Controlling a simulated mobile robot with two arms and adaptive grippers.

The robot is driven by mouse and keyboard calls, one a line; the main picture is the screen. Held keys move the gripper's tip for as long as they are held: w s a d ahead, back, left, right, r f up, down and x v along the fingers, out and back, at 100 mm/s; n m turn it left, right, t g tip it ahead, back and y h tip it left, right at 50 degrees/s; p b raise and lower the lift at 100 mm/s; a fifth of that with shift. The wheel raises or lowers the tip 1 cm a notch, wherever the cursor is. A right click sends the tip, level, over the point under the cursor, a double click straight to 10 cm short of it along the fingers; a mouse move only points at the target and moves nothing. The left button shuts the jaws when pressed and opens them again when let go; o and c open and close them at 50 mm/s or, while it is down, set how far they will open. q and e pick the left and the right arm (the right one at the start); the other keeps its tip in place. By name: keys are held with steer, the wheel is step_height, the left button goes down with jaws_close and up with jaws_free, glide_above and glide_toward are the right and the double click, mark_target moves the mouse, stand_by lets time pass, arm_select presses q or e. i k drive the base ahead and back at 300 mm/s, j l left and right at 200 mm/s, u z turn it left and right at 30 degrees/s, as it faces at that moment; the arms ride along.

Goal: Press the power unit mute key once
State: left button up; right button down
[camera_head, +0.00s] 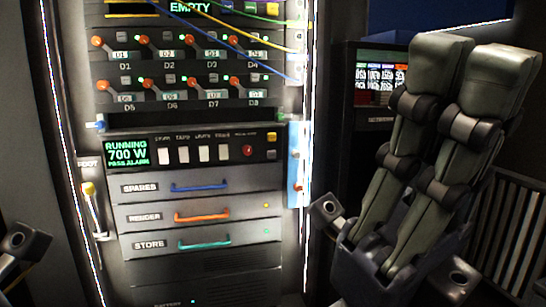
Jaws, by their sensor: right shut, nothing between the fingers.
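The power unit (232,162) is a dark panel in the middle of the rack. Its display (127,153) reads RUNNING, 700 W and what looks like PASS ALARM in green. Several white switches, a red round button (248,150) and a small yellow key (271,138) sit on it. A dark key (271,154) is below the yellow one. Their labels are too small to read, so I cannot tell which is the mute key. My right gripper (474,60) is raised, right of the rack and apart from it, its pads together and empty. Only a piece of my left arm shows at lower left.
Above are numbered switch rows (187,70) and hanging cables. Below are drawers marked SPARES, RENDER and STORE (203,242). A yellow-topped lever (90,198) stands left of them, a blue-white strip (296,165) right of the power unit. A screen (375,78) is behind my right gripper.

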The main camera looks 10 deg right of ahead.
mark_target(272, 155)
steer(key=i+l+u, duration=0.15)
steer(key=l+u, duration=0.2)
steer(key=i+l+u, duration=0.1)
steer(key=l+u, duration=0.6)
steer(key=i+l, duration=0.05)
steer(key=l, duration=0.05)
